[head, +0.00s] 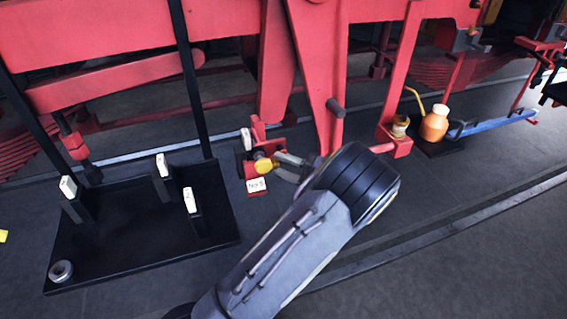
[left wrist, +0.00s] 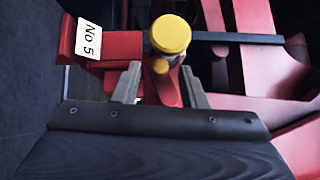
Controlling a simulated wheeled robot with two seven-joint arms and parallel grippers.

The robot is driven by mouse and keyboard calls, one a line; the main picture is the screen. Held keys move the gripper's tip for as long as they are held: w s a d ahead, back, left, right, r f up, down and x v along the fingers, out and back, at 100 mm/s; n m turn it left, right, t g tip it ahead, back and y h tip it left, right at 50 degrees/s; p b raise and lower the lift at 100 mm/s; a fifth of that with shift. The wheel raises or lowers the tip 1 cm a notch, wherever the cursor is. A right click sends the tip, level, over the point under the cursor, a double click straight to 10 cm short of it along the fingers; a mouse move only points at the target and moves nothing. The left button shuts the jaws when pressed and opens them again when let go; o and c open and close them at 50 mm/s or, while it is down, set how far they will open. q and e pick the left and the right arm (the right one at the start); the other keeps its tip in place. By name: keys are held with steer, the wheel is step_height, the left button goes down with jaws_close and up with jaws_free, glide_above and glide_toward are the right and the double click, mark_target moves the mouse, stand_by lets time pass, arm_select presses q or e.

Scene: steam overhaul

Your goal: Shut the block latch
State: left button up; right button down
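The block latch is a small red piece (head: 256,172) at the foot of the red frame, with a white "No 5" tag (head: 257,185) and a round yellow knob (head: 265,166). In the left wrist view the yellow knob (left wrist: 171,34) stands at top centre, beside the tag (left wrist: 88,40). My left gripper (head: 277,161) is just right of the knob in the head view. In the left wrist view its two fingers (left wrist: 164,72) are apart, pointing toward the knob, with no grip on it visible. Whether they touch the latch cannot be told. My right gripper is not in view.
A black base plate (head: 135,265) with white-tipped posts and a metal nut (head: 61,271) lies to the left. An orange oil can (head: 434,124) and a blue bar (head: 490,124) are at the right. Red beams hang above; open floor lies at lower right.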

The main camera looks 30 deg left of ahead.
arm_select(q)
steer(key=shift+a, duration=0.1)
jaws_close()
steer(key=shift+s+r+m+y+b, duration=0.1)
steer(key=shift+m+y+b, duration=0.2)
steer(key=shift+m+y, duration=0.25)
jaws_free()
steer(key=d+f+b, duration=0.1)
steer(key=d+b, duration=0.1)
steer(key=d, duration=0.5)
steer(key=shift+w+d, duration=0.3)
steer(key=shift+d, duration=0.1)
